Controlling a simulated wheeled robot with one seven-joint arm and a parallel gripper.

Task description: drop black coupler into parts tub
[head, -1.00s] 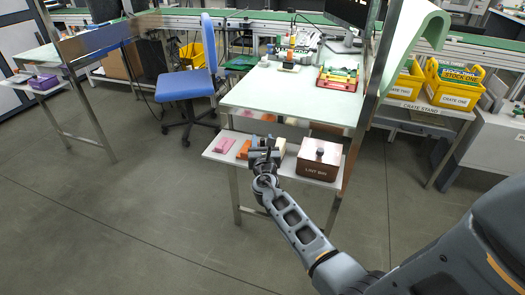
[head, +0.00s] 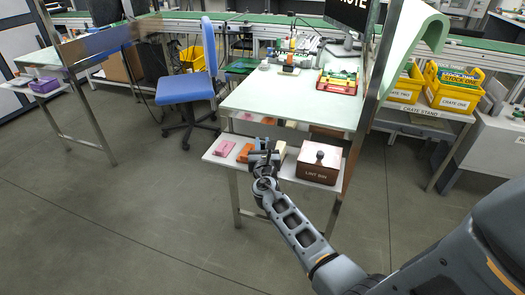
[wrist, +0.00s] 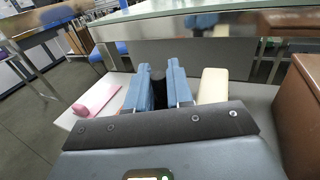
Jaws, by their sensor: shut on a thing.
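My gripper (head: 264,157) is in front of the low white shelf under the table in the head view. In the wrist view, my gripper (wrist: 158,88) has its two blue fingers on either side of a dark piece, the black coupler (wrist: 159,91). The fingers are shut on it and hide most of it. In the head view the coupler is too small to tell from the gripper. I cannot make out any thing labelled as the parts tub.
The shelf (head: 226,169) holds a pink piece (head: 224,148), an orange piece (head: 245,152), a cream block (wrist: 214,86) and a brown box (head: 318,168) marked "LINT BIN". A red tray (head: 338,84) stands on the table. A purple tub (head: 45,84) sits far left. A blue chair (head: 184,88) stands behind open floor.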

